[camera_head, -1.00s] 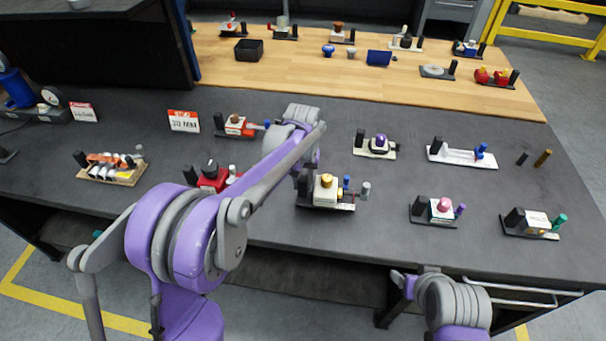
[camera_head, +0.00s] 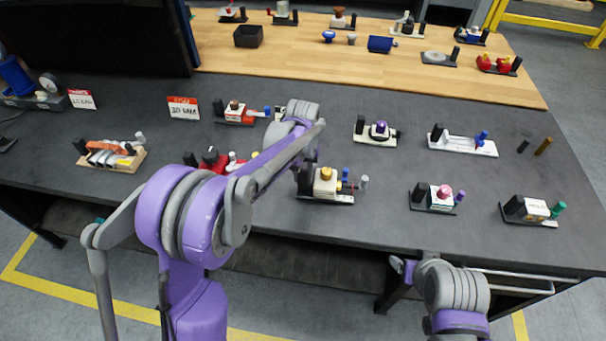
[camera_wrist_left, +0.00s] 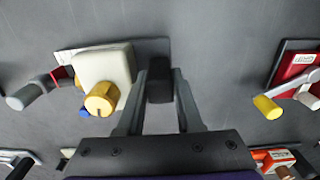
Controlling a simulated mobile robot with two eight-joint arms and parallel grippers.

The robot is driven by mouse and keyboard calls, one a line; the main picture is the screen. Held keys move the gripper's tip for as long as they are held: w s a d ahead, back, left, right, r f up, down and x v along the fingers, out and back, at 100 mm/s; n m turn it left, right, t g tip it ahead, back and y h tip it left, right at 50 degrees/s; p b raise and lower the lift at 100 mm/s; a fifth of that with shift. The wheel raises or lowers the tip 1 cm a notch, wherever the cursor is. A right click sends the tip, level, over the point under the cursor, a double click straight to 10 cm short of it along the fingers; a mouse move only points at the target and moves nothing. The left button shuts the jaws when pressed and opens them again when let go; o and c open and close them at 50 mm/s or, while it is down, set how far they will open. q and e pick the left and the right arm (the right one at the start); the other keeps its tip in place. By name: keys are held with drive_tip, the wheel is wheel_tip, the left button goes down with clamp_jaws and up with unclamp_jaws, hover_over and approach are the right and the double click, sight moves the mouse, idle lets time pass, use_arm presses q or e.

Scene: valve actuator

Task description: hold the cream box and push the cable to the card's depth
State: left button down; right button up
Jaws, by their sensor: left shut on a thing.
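The cream box (camera_head: 325,190) with a gold knob stands on a dark base with a white strip near the table's front edge. In the left wrist view the cream box (camera_wrist_left: 104,66) is left of the fingers. My left gripper (camera_wrist_left: 160,90) is shut on the black post (camera_wrist_left: 160,78) at the end of that base. In the head view the left gripper (camera_head: 304,180) is partly hidden by its arm. A grey-ended plug (camera_head: 364,182) shows right of the box; I cannot tell its depth. A white-and-red card (camera_head: 183,107) stands behind, its text blurred. My right gripper (camera_head: 402,267) is below the table's front edge, its fingers unclear.
A red valve unit (camera_head: 213,160) is left of the box and a pink-knobbed unit (camera_head: 443,193) right of it. A second card (camera_head: 82,99) stands at far left. Several similar units sit on the dark table and the wooden board (camera_head: 290,68). Bare table lies between them.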

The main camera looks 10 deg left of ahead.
idle(1.2)
drive_tip(key=shift+c, duration=1.2)
drive_tip(key=m+t+h, duration=0.3)
drive_tip(key=t, duration=0.4)
approach(364, 183)
drive_tip(key=x, duration=1.1)
clamp_jaws()
